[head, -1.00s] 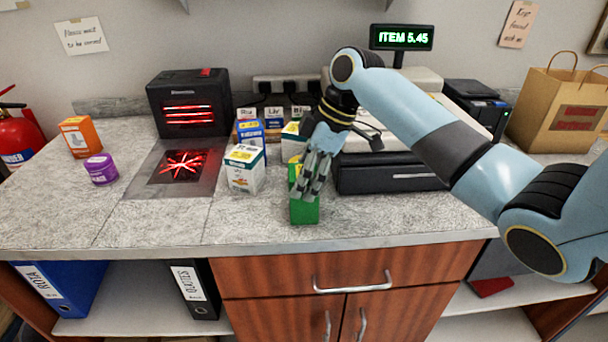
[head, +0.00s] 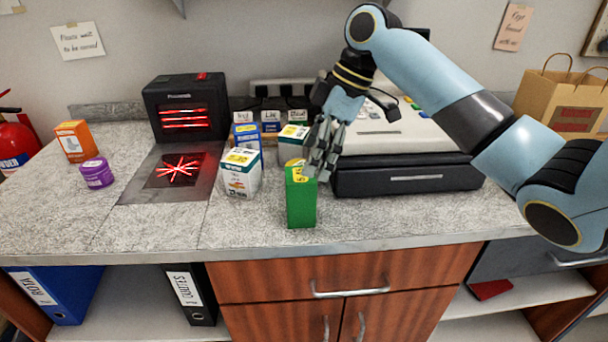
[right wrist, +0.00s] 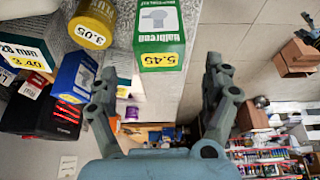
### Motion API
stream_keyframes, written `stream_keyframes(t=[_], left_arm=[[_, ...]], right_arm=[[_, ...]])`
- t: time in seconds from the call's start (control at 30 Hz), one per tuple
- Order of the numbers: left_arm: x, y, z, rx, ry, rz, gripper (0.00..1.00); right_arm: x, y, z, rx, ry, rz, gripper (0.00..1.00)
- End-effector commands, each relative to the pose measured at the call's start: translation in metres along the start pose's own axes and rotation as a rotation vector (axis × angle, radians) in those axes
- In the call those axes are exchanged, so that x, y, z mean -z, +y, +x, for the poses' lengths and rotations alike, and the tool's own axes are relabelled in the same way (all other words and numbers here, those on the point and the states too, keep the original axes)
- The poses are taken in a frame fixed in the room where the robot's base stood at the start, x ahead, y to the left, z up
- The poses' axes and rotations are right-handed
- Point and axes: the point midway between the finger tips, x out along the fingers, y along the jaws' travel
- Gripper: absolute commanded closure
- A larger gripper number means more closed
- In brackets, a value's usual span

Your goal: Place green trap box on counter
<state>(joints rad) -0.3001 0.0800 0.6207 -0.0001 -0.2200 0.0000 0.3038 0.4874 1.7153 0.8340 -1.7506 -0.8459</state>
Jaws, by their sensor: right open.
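The green trap box (head: 300,203) stands upright on the grey counter (head: 250,225), near its front edge and in front of the cash register. In the right wrist view the green box (right wrist: 160,25) shows a white label and a yellow 5.45 price sticker. My right gripper (head: 321,168) is open, above and just right of the box's top. In the right wrist view its spread fingers (right wrist: 165,100) hold nothing, and the box lies beyond their tips. The left gripper is not in view.
Left of the green box stand a white box (head: 241,174) and other small boxes. The scanner (head: 187,108), purple tub (head: 97,173) and orange box (head: 75,141) are farther left. The cash register (head: 405,172) is close on the right. The counter's front left is clear.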

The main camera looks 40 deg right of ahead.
Motion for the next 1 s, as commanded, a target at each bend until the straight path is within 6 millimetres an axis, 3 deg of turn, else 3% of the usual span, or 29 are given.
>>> stream_keyframes(t=[0.1,0.33,0.9,1.0], left_arm=[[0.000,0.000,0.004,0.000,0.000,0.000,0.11],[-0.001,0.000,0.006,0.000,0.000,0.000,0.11],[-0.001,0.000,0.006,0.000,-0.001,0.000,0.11],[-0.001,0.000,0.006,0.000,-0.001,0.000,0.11]], right_arm=[[-0.001,0.001,-0.026,-0.005,-0.001,-0.002,0.17],[0.000,0.000,-0.053,-0.001,-0.001,0.000,0.17],[0.000,0.000,-0.056,0.001,0.001,0.000,0.17],[-0.002,-0.006,-0.048,-0.001,-0.007,0.013,0.17]])
